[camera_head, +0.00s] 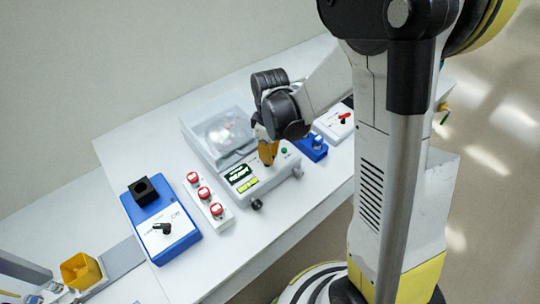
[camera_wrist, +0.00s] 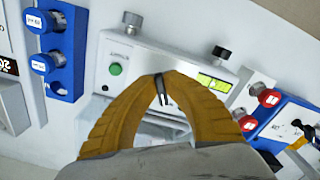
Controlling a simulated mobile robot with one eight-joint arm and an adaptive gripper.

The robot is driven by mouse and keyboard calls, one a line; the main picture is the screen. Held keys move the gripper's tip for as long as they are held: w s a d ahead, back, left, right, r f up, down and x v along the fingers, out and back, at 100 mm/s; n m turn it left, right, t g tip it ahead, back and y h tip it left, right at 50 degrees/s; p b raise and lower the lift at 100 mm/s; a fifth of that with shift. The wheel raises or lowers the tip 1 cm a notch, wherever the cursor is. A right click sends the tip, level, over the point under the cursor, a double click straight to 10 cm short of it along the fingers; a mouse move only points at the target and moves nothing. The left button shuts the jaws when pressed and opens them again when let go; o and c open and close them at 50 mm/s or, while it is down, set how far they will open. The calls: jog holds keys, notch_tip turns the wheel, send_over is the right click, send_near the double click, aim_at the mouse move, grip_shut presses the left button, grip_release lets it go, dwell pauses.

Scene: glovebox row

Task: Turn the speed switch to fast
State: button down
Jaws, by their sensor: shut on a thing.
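A white device (camera_head: 262,187) with a clear lid (camera_head: 222,130) and a lit green display (camera_head: 240,174) stands mid-table. My gripper (camera_head: 267,152) reaches down over its front panel, between the display and a green button (camera_head: 284,150). In the wrist view, my yellow fingers (camera_wrist: 162,76) converge and are shut on a small dark switch lever (camera_wrist: 162,92) on this panel. The display (camera_wrist: 213,84) is to its right and the green button (camera_wrist: 115,69) to its left. The fingers hide part of the panel. I cannot read any speed marks. In the head view the gripper hides the lever.
A blue box with blue knobs (camera_wrist: 42,64) is close on the left in the wrist view. A strip of red buttons (camera_head: 206,197) and a blue-and-white box (camera_head: 160,232) stand left in the head view.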

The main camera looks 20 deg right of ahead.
jog(key=shift+m, duration=0.3)
jog(key=shift+s+a+m+b, duration=0.1)
jog(key=shift+m+b, duration=0.35)
jog(key=shift+m, duration=0.8)
jog(key=shift+s+a+m+b, duration=0.1)
jog(key=shift+m+b, duration=0.3)
jog(key=shift+m, duration=0.85)
jog(key=c, duration=1.5)
grip_release()
notch_tip(320, 180, up, 12)
